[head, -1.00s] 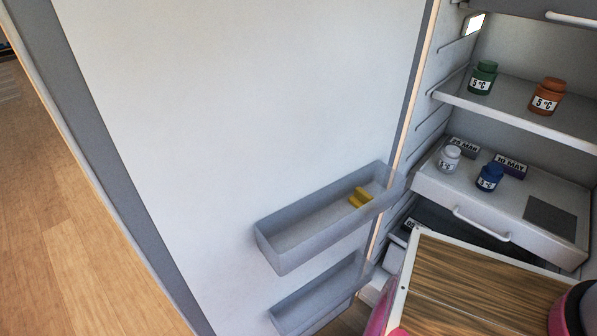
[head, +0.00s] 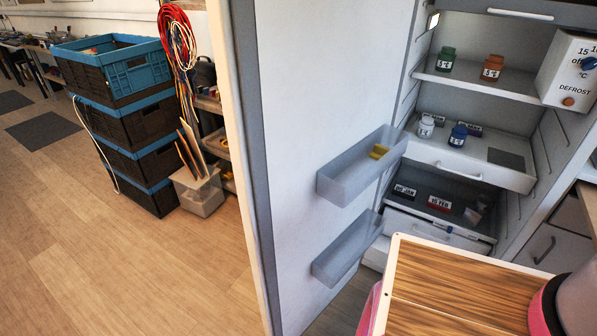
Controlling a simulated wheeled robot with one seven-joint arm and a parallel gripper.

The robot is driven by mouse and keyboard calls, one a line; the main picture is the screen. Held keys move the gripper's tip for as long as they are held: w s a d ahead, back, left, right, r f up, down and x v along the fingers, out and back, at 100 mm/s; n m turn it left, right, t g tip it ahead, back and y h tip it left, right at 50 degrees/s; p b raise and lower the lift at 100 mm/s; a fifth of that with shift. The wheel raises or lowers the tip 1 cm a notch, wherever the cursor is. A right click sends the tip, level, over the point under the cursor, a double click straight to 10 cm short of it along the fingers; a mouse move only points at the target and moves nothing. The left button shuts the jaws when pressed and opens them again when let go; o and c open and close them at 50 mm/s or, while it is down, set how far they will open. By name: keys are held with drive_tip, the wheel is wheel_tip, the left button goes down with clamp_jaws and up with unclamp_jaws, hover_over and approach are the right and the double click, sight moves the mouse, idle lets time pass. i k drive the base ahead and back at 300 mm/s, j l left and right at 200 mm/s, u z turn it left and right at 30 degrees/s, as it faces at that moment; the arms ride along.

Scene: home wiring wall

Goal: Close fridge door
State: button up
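The fridge door (head: 315,90) stands wide open in the head view, its inner face towards me. The open fridge (head: 480,110) is to the right of the door, with jars, date labels and drawers inside. The door's outer edge (head: 240,170) faces left. My gripper is not in view, so its state does not show.
A wood-topped surface with a white rim (head: 396,290) fills the lower right, in front of the fridge. The wooden floor (head: 130,265) at left is clear.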

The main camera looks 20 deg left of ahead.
sight(308, 88)
drive_tip(key=k+j+z, duration=0.15)
drive_tip(key=j, duration=0.4)
drive_tip(key=k+j+z, duration=0.2)
drive_tip(key=k+j, duration=0.2)
drive_tip(key=j, duration=0.15)
drive_tip(key=k+j+z, duration=0.15)
drive_tip(key=k+j, duration=0.2)
drive_tip(key=j+z, duration=0.1)
drive_tip(key=j, duration=0.4)
drive_tip(key=k+j, duration=0.15)
drive_tip(key=j, duration=0.35)
drive_tip(key=j+z, duration=0.15)
drive_tip(key=j, duration=0.35)
drive_tip(key=k+j, duration=0.15)
drive_tip(key=j, duration=0.35)
drive_tip(key=k+j+z, duration=0.15)
drive_tip(key=j, duration=0.15)
